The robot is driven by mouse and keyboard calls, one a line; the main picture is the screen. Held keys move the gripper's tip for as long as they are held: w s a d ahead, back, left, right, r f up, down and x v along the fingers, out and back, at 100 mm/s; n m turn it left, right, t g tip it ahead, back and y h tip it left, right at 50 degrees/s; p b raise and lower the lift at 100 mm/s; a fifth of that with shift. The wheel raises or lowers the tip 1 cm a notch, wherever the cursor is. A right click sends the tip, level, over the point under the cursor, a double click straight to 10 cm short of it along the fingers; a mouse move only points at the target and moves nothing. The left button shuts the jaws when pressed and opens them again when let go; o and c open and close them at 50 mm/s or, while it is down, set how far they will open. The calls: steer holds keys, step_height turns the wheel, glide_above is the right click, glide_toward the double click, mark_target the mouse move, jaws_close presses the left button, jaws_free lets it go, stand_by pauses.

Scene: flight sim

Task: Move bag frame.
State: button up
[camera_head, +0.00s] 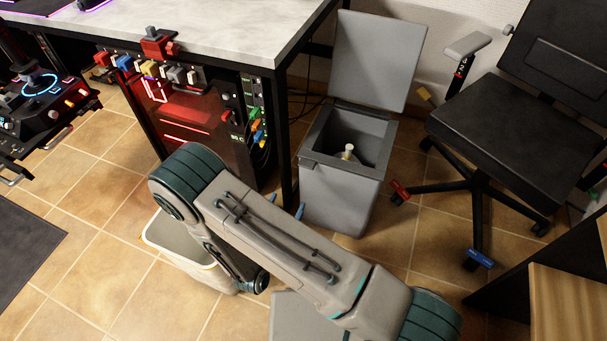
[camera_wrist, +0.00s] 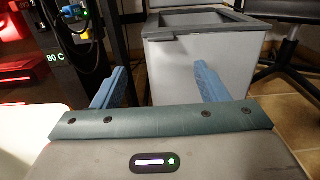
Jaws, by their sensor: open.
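A grey bin (camera_head: 335,200) stands on the floor beside the desk leg, with its square lid (camera_head: 378,60) raised. A darker grey frame (camera_head: 340,168) rims its top opening; I take this as the bag frame. Inside is a small pale item (camera_head: 348,152). In the wrist view the bin (camera_wrist: 170,75) is straight ahead, with the frame (camera_wrist: 200,29) along its top. My gripper (camera_wrist: 161,84) is open and empty, its two blue fingers spread in front of the bin's wall, below the frame. In the head view my arm hides most of the gripper.
A white open bin (camera_head: 165,238) stands left of my arm, partly hidden. The desk (camera_head: 230,30) with a black leg and hanging cables is left of the grey bin. An office chair (camera_head: 500,125) with a wide base is at right. Tiled floor lies between.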

mark_target(305, 167)
steer(key=b+x, duration=0.3)
steer(key=x, duration=1)
steer(key=shift+w+d, duration=0.1)
steer(key=shift+w, duration=0.1)
